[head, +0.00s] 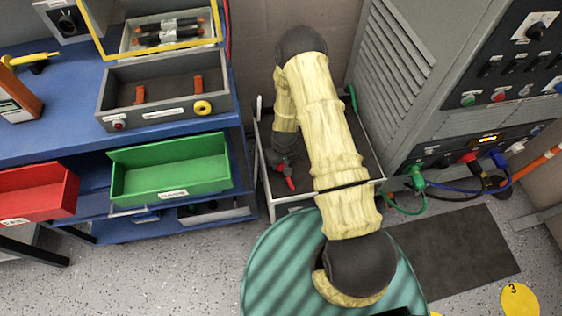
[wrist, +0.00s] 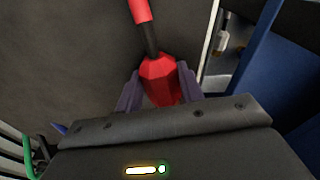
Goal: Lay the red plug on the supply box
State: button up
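My gripper (head: 283,163) is low over a pale-rimmed trolley or box with a dark top (head: 352,152), between the blue bench and the grey cabinet. The red plug (head: 291,183) shows just below the gripper. In the wrist view, the red plug body (wrist: 160,80) sits between the two fingers of my gripper (wrist: 160,92), which appear shut on it. Its black shaft and red tip point away over the dark surface. Whether the tip touches that surface, I cannot tell. No label shows which unit is the supply box.
A dark mat (head: 455,255) lies on the floor.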

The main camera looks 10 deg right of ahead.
jog(key=o, duration=0.5)
jog(key=r+p, duration=0.1)
jog(key=r, duration=0.4)
jog(key=s+r+p, duration=0.1)
jog(key=r, duration=1.1)
jog(key=shift+s+d+r+p, duration=0.15)
jog(key=shift+s+d+p, duration=0.15)
jog(key=shift+s+p, duration=0.1)
jog(key=s+d+r+m, duration=0.1)
jog(key=s+r, duration=0.3)
jog(key=r, duration=0.3)
jog(key=s+d+r+m+t, duration=0.1)
jog(key=s+r, duration=0.4)
jog(key=r, duration=0.3)
jog(key=s+d+r, duration=0.1)
jog(key=s+r, duration=0.3)
jog(key=r, duration=0.3)
jog(key=r+p, duration=1.9)
jog(key=shift+w+d+r, duration=0.15)
jog(key=shift+w+d, duration=0.05)
